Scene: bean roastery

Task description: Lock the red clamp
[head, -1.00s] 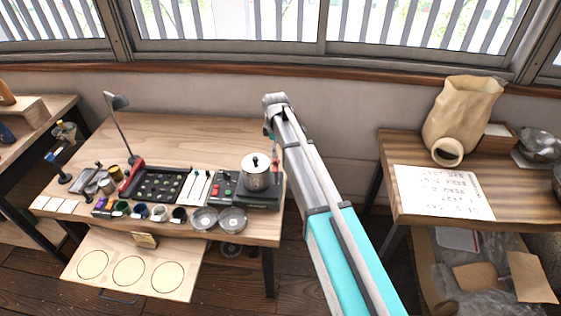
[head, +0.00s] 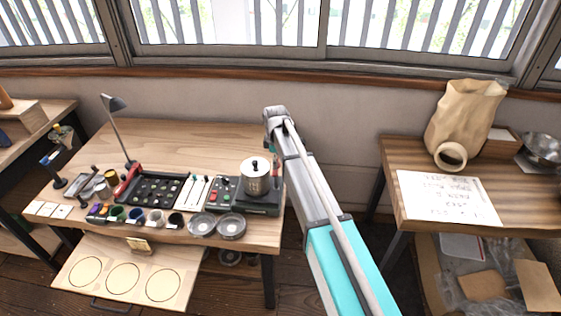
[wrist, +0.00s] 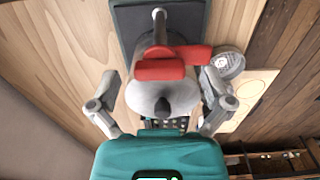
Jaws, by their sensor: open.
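The red clamp (wrist: 160,70) shows in the middle of the wrist view, with a red lever-like part (wrist: 194,54) reaching right. A metal post (wrist: 159,27) stands behind it over a dark base plate (wrist: 125,22). My gripper (wrist: 160,78) is open, with one finger on each side of the clamp. I see no clear contact between fingers and clamp.
The workbench (head: 195,138) carries a black tray (head: 160,188), several small cups and two round dishes (head: 231,227). A desk lamp (head: 116,130) stands at its back left. A second table (head: 395,170) at right holds a paper bag (head: 466,118). The bench's back is mostly clear.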

